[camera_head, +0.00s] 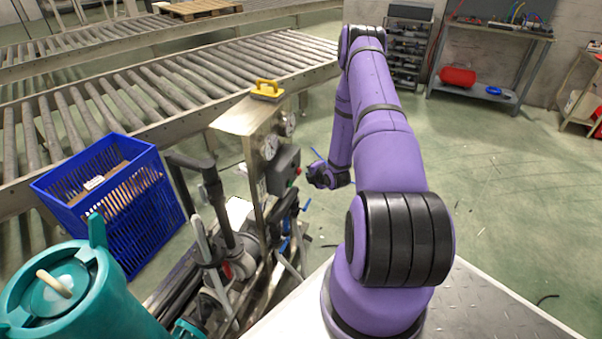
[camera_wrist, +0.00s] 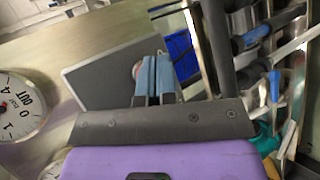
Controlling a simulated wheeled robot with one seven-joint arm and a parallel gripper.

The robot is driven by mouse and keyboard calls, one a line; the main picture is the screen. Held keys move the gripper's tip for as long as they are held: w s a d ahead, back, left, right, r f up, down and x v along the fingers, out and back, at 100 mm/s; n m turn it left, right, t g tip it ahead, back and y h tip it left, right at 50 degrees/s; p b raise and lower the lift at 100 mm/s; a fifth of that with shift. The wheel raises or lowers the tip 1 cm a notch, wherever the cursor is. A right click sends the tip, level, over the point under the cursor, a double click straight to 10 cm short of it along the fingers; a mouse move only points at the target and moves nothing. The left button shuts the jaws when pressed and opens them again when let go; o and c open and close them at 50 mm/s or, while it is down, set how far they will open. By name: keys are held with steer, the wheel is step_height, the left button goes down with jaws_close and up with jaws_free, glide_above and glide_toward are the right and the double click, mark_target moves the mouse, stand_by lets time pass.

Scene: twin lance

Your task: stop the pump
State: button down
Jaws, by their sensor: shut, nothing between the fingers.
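The pump skid has a steel panel (camera_head: 238,118) with round gauges. A dark grey control box (camera_head: 284,168) is mounted on it and has a small red spot, likely a button (camera_head: 299,171), on its right side. My gripper (camera_head: 312,176) is just right of the box in the head view. In the wrist view my gripper (camera_wrist: 154,78) has its blue-grey fingers closed together with nothing between them, in front of the grey box (camera_wrist: 95,78). A small round reddish part (camera_wrist: 137,70) shows at the box's edge, partly hidden by the fingers. I cannot tell whether they touch it.
A gauge marked OUT (camera_wrist: 17,104) is left of my gripper in the wrist view. Blue-handled valves (camera_wrist: 255,36) and pipes are on its right. A blue crate (camera_head: 120,205), a teal vessel (camera_head: 115,300) and roller conveyors (camera_head: 170,90) stand left.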

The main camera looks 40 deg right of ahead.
steer(key=shift+s, duration=0.1)
steer(key=s, duration=0.1)
steer(key=s+d, duration=0.1)
steer(key=s, duration=0.1)
steer(key=s+d, duration=0.1)
steer(key=shift+s, duration=0.25)
stand_by(0.4)
stand_by(0.4)
